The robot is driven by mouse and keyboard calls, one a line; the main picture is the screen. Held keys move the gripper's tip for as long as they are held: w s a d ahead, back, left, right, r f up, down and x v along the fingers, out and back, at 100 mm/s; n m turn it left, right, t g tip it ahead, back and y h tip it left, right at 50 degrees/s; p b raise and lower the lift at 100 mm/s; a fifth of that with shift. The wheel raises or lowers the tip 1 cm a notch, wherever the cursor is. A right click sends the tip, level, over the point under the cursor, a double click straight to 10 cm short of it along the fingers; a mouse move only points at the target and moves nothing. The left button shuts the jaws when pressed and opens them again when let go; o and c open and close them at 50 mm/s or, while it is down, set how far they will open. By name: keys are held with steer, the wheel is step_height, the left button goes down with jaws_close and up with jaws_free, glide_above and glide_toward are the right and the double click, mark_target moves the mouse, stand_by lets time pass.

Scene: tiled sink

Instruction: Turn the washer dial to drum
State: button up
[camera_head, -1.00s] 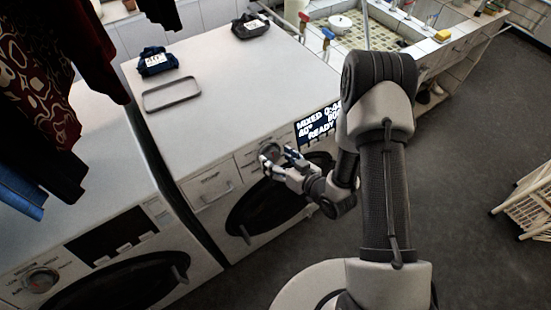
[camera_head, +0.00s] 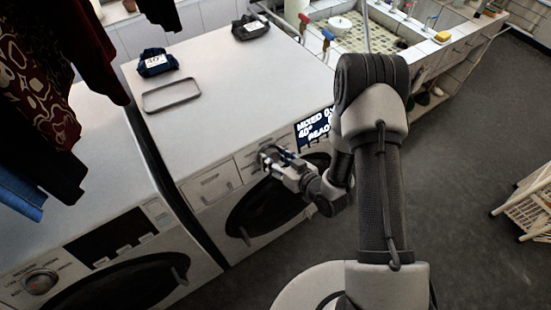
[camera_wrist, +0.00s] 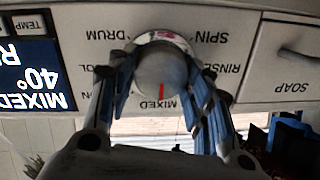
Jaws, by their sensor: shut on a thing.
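The washer dial (camera_wrist: 161,68) is a round grey knob with a red mark pointing at the word MIXED, at the bottom in the wrist view. The word DRUM (camera_wrist: 106,35) is at the dial's upper left, with SPIN at its upper right. My gripper (camera_wrist: 162,78) is shut on the dial, one blue-padded finger on each side. In the head view my gripper (camera_head: 275,158) is at the front panel of the right washer (camera_head: 225,90) and mostly hides the dial. The washer's display (camera_head: 313,124) reads MIXED and 40°, partly covered by my arm.
A soap drawer (camera_wrist: 286,62) is right of the dial in the wrist view. A second washer (camera_head: 100,190) stands at the left. Dark clothes hang at the upper left.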

steer(key=shift+c, duration=0.9)
